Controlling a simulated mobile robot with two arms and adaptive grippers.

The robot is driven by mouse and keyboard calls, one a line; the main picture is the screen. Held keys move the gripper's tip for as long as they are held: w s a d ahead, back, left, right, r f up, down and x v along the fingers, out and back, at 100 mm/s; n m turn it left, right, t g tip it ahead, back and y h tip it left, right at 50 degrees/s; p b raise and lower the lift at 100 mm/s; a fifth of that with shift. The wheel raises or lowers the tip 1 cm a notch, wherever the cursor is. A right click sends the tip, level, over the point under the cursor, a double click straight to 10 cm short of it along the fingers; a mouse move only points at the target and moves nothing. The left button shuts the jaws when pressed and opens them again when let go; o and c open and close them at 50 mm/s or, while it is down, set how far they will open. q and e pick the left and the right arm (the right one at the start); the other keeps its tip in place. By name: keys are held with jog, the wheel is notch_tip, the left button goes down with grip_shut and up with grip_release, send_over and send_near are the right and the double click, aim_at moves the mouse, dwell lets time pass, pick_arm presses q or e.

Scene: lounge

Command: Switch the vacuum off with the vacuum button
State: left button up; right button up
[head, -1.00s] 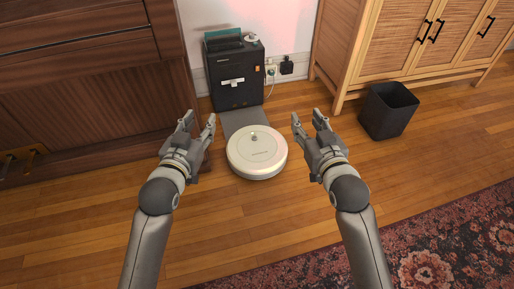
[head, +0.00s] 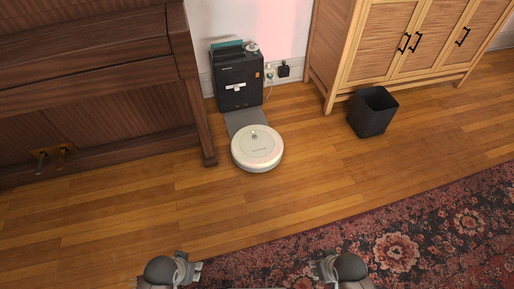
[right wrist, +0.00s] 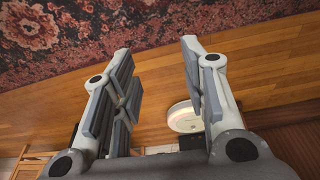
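The round white robot vacuum (head: 257,149) sits on the wooden floor, at the front of a grey dock ramp (head: 247,121). A small dark round spot, perhaps the button, shows near its far edge. My left gripper (head: 196,270) and right gripper (head: 318,268) are low at the bottom of the head view, well short of the vacuum, touching nothing. In the right wrist view, my right gripper (right wrist: 160,85) has its fingers wide apart with nothing between them. The vacuum (right wrist: 183,117) shows there partly behind one finger. My left gripper's fingers are too foreshortened to judge.
The black dock (head: 238,80) stands against the wall behind the vacuum. A brown piano-like cabinet (head: 95,85) is at left, a light wood cabinet (head: 385,45) at right. A black bin (head: 372,112) and a patterned rug (head: 400,235) are nearby. Floor before the vacuum is clear.

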jog(key=shift+w, duration=0.1)
grip_shut()
dwell(0.3)
dwell(1.2)
